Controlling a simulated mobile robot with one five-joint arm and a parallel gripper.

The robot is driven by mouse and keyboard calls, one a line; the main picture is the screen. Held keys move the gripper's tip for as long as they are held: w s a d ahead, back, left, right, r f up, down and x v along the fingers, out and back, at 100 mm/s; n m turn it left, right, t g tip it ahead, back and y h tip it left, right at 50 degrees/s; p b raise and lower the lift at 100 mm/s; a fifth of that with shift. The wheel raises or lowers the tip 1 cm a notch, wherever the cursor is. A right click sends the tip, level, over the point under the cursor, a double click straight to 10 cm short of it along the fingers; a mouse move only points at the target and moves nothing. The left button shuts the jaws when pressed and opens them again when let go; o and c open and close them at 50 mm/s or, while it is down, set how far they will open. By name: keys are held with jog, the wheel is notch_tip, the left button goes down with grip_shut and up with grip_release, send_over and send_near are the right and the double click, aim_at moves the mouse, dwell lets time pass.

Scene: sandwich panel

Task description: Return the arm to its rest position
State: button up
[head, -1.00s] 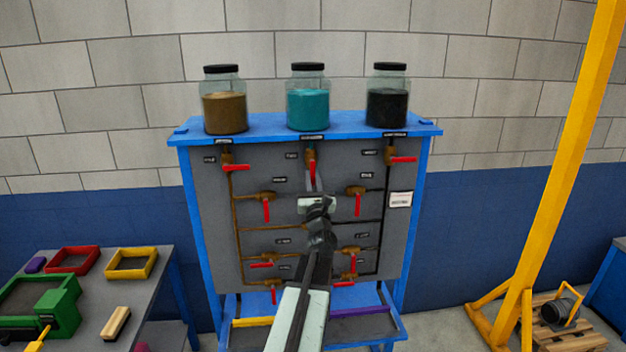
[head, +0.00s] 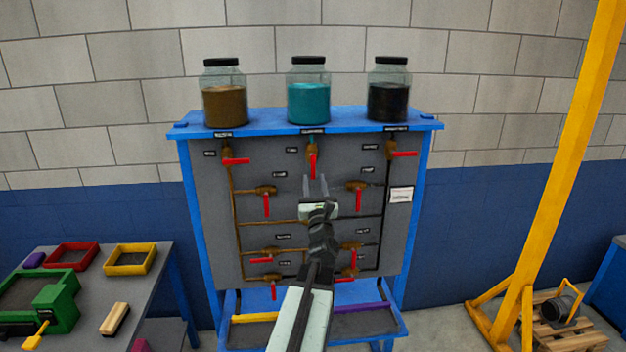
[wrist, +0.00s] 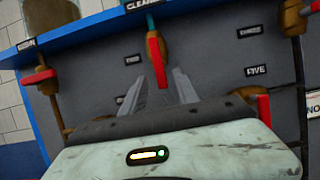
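My gripper (head: 315,182) is raised in front of the grey valve panel (head: 340,206), just below the red handle (head: 313,166) of the top middle valve. My arm (head: 302,312) reaches up from the bottom of the head view and hides part of the lower panel.
Jars of brown (head: 226,104), teal (head: 309,102) and black (head: 388,101) material stand on the blue top shelf. Several other red-handled valves surround my gripper. A table (head: 95,300) with frames is at left; a yellow post (head: 560,170) is at right.

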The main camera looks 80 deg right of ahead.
jog(key=v, duration=0.3)
jog(key=shift+s+a+f+b, duration=0.1)
jog(key=shift+a+f+b, duration=0.1)
jog(key=shift+a+b, duration=0.15)
